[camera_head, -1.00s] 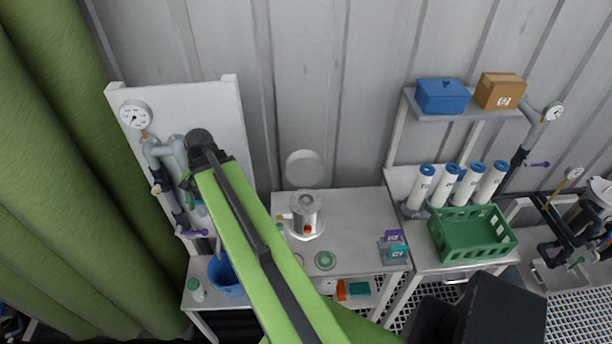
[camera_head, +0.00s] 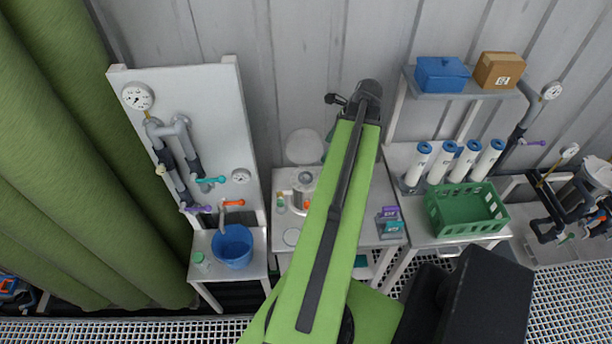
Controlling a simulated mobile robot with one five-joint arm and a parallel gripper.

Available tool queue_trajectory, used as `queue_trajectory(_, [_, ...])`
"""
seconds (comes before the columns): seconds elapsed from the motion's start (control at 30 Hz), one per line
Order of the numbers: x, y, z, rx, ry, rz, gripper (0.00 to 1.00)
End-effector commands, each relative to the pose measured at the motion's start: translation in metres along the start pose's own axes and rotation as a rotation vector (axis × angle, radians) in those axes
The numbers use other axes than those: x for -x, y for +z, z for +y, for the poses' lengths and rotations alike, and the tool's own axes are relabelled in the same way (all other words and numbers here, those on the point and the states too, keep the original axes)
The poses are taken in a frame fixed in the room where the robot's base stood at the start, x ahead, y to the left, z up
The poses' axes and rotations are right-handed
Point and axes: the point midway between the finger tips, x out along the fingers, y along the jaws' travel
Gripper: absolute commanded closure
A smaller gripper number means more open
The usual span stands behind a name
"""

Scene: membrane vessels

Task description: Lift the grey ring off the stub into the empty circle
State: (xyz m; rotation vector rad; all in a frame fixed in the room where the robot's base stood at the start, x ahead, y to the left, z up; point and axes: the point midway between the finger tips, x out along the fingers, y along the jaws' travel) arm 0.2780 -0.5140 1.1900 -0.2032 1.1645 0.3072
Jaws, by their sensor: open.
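I cannot make out the grey ring or the stub for certain; my arm covers part of the middle table. A pale flat circle (camera_head: 291,237) lies on that table, just left of my arm. A whitish cylindrical vessel (camera_head: 300,190) stands behind it, partly hidden by the arm. My raised green arm crosses the middle of the view, its dark end joint in front of the back wall.
A white pipe board (camera_head: 205,110) stands at the left, with a blue bucket (camera_head: 232,246) below it. At the right are a green crate (camera_head: 467,212), several white filter cylinders (camera_head: 440,165) and a shelf with a blue box (camera_head: 441,72) and cardboard box (camera_head: 498,70). Purple and teal blocks (camera_head: 390,220) are near the arm.

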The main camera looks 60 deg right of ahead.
Motion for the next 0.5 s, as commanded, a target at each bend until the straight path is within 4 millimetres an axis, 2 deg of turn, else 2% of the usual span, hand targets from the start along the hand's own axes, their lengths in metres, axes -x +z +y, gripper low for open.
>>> queue_trajectory(0.5, [-0.112, -0.003, 0.000, 0.005, 0.001, 0.001, 0.25])
